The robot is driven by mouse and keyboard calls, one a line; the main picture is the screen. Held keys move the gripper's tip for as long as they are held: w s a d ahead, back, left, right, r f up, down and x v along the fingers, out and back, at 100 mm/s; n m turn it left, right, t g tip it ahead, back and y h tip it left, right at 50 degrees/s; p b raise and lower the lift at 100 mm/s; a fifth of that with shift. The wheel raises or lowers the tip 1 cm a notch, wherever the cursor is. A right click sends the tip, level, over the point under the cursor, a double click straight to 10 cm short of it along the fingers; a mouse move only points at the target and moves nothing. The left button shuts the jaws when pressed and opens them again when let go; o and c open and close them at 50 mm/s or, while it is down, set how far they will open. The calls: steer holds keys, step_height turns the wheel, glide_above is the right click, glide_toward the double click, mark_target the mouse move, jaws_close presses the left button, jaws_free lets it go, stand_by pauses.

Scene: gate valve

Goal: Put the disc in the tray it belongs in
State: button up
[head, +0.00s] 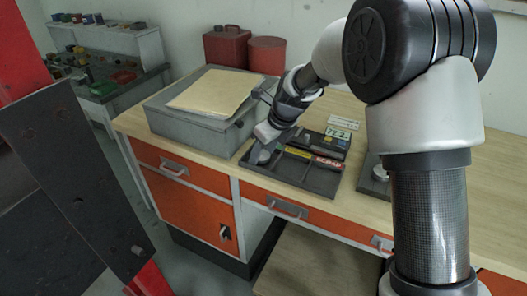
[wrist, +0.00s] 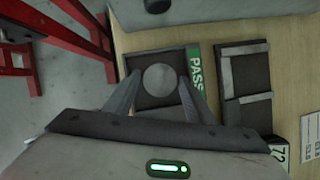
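In the wrist view a round grey disc (wrist: 160,79) lies within the outline of a dark square tray (wrist: 148,58) with a green PASS label (wrist: 195,66) along its right side. My gripper (wrist: 160,77) has its two fingers spread, one on each side of the disc, with what looks like a narrow gap at each side. In the head view my gripper (head: 262,156) is low over the left end of a dark divided tray (head: 310,178). A red SCRAP label (head: 327,162) and a yellow label (head: 298,152) show there. The disc is not clear in that view.
A grey case (head: 180,125) with a tan folder (head: 215,91) on it stands left of the trays. A dark plate with a round grey part (head: 378,173) is to the right. Bare wooden bench (head: 495,190) lies further right.

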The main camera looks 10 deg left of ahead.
steer(key=shift+r, duration=0.3)
steer(key=p+v, duration=0.1)
steer(key=v, duration=1.1)
steer(key=s+d+r+n+t+h, duration=0.2)
steer(key=s+d+r+n, duration=0.7)
steer(key=s+d+n, duration=0.4)
steer(key=s+d+f+n+t+h, duration=0.1)
steer(key=s+d+n+h, duration=0.1)
steer(key=s+d+n, duration=0.8)
steer(key=s+n, duration=0.1)
steer(key=s, duration=0.2)
steer(key=shift+d+f, duration=0.15)
